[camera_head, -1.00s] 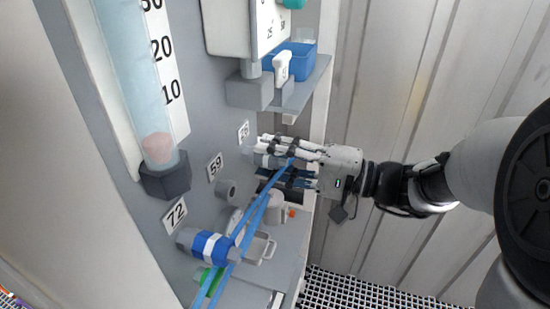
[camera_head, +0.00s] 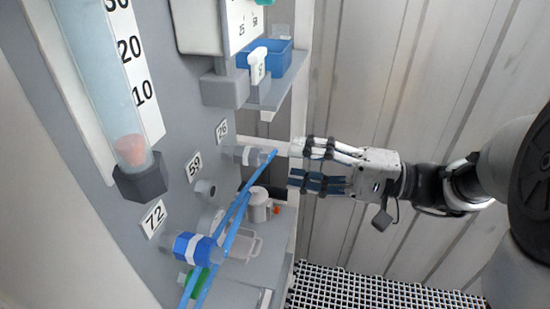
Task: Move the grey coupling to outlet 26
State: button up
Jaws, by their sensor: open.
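The grey coupling (camera_head: 243,154), with a pale band, sits on the panel outlet beside the small plate (camera_head: 222,131) that seems to read 26. Its far end joins a blue hose (camera_head: 232,222) that hangs down to the lower left. The coupling sticks out roughly straight from the panel; I cannot tell how fully it is seated. My gripper (camera_head: 293,167) is open and empty to the right of the coupling, apart from it, fingers pointing at the panel.
Outlet 59 (camera_head: 205,188) is a bare stub. A blue coupling (camera_head: 196,248) with a white band sits at outlet 72, with a green part (camera_head: 197,279) below. A shelf (camera_head: 275,95) holds a blue bin (camera_head: 267,59). A lidded container (camera_head: 259,204) stands below my gripper.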

jog(key=v, duration=0.2)
jog(key=shift+s+d, duration=0.1)
jog(key=shift+d, duration=0.2)
jog(key=s+a+f+n+g+h+b, duration=0.1)
jog(key=s+a+f+g+h+b, duration=0.25)
jog(key=s+f, duration=0.4)
jog(key=s+a+f+n+g+h+b, duration=0.1)
jog(key=s+a+f+g+h+b, duration=0.25)
jog(key=s+f+h, duration=0.35)
jog(key=s+d+f+n+t+h+b, duration=0.1)
jog(key=d+f+n+t+h+b, duration=0.1)
jog(key=d+f+t+h+b, duration=0.3)
jog(key=d+f+h+b, duration=0.1)
jog(key=d+f, duration=0.2)
jog(key=d, duration=0.1)
jog(key=shift+s+d+f+t, duration=0.2)
jog(key=shift+f+t, duration=0.1)
jog(key=shift+f, duration=0.05)
